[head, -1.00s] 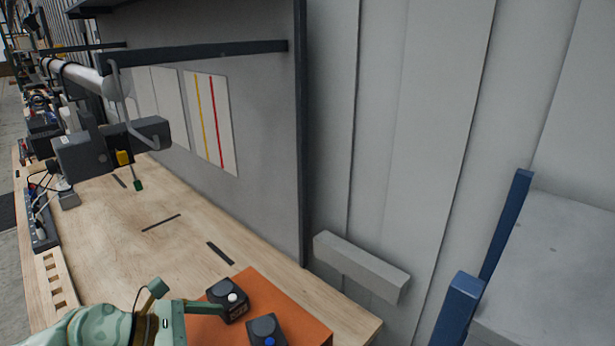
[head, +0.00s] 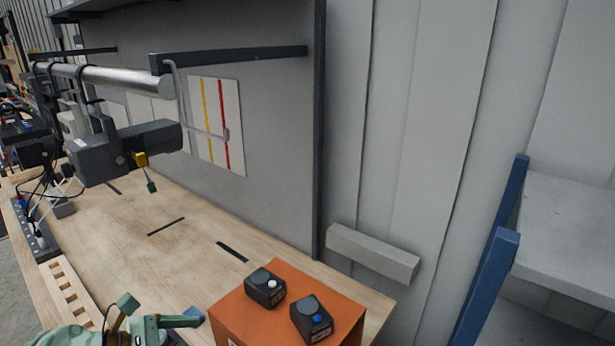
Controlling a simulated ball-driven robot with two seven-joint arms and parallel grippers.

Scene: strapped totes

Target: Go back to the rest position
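My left gripper (head: 178,321), pale green, shows at the bottom left of the head view, over the wooden workbench (head: 190,248). One finger points right, towards a small blue piece at the orange box's left side. The gripper's lower part is cut off by the frame edge, and its finger gap cannot be made out. It appears clear of the two black button boxes. My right gripper is out of view.
A grey device (head: 125,150) hangs from a metal rail (head: 115,78) over the bench. A power strip (head: 35,230) lies at the left edge. A grey wall block (head: 372,254) and a blue-posted shelf (head: 485,285) stand to the right. The middle of the bench is mostly clear.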

